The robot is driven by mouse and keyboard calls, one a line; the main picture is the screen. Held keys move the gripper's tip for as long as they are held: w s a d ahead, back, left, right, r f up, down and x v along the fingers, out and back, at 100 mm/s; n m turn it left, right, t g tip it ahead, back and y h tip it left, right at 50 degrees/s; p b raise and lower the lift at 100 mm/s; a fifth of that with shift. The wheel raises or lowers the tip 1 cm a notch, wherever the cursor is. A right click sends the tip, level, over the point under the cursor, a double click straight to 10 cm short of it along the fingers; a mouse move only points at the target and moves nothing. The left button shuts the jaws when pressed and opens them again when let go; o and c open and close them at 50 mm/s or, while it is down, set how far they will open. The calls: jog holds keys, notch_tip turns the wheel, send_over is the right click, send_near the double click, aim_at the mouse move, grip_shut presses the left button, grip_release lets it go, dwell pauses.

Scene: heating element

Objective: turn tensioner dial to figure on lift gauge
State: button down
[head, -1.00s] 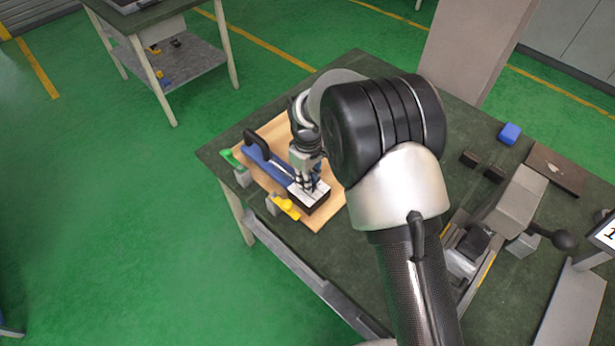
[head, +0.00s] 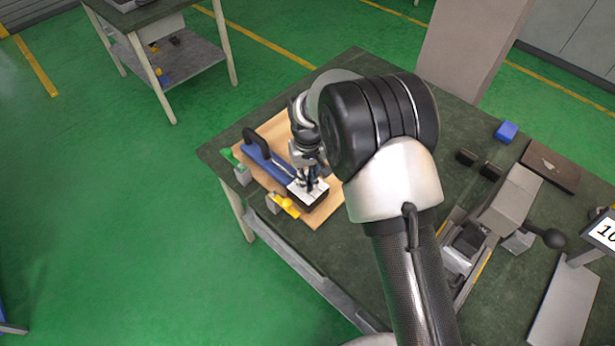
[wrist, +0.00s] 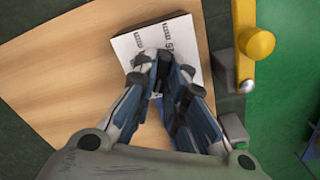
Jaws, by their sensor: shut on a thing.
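A white plate with dark printed marks (head: 296,191) sits on a dark block at the near end of a blue bar on a wooden board; it also shows in the wrist view (wrist: 180,33). My gripper (head: 312,185) points down at this plate. In the wrist view my fingers (wrist: 160,62) are close together over the plate and shut on a small part there, seemingly the tensioner dial, which they mostly hide. Its pointer and setting cannot be read.
The wooden board (head: 325,214) lies on the dark green bench. A yellow clamp (head: 285,205), a green clamp (head: 229,156) and a black handle (head: 256,143) stand close to my gripper.

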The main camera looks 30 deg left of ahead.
dwell(0.3)
jog(key=c, duration=1.6)
grip_release()
jog(key=shift+c, duration=0.2)
notch_tip(320, 180, up, 12)
